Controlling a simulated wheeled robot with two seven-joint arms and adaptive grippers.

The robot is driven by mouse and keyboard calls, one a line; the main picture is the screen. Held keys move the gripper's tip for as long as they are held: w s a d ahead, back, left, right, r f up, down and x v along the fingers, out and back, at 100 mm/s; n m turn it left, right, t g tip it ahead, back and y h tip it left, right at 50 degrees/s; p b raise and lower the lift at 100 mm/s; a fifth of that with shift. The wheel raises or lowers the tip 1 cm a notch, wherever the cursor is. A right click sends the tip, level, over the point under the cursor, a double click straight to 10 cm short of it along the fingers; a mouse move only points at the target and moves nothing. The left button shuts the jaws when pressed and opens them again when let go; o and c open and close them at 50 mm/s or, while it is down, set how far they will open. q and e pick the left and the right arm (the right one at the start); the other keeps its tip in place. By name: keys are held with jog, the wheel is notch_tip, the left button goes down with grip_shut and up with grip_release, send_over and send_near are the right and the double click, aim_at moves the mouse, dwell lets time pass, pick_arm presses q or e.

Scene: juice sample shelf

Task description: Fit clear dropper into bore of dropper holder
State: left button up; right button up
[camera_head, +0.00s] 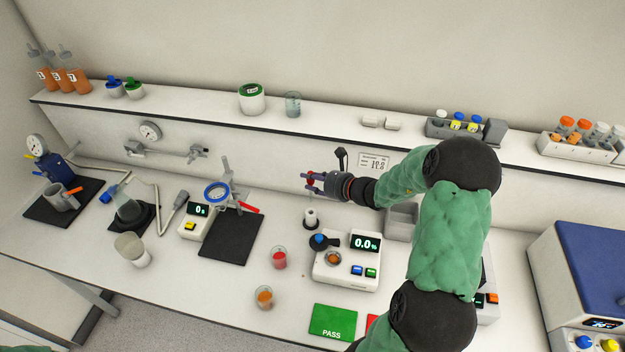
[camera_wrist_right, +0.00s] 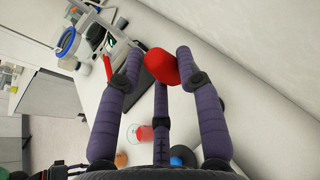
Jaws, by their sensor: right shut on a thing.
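My right gripper (camera_head: 317,182) is above the bench near the back wall, with its fingers closed around a red rubber bulb. The bulb, seemingly the dropper's (camera_wrist_right: 162,65), shows between the fingertips in the right wrist view, nearer the right-hand finger of the right gripper (camera_wrist_right: 158,70). The dropper's clear tube cannot be made out in either view. My left gripper is out of view.
The meter reading 0.0% (camera_head: 346,276) stands right of the post. Cups of red juice (camera_head: 279,258) and orange juice (camera_head: 264,297) stand in front. A clamp device on a black mat (camera_head: 231,241) is to the left. The shelf edge (camera_head: 220,120) runs behind.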

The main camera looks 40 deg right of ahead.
jog(key=shift+s+a+f, duration=0.1)
jog(key=shift+s+f, duration=0.05)
jog(key=shift+f, duration=0.2)
notch_tip(320, 180, down, 4)
jog(key=b, duration=0.3)
jog(key=shift+r, duration=0.15)
jog(key=shift+b, duration=0.3)
jog(key=shift+f+b, duration=3.25)
jog(key=shift+f, duration=0.15)
dwell(1.1)
jog(key=o, duration=0.8)
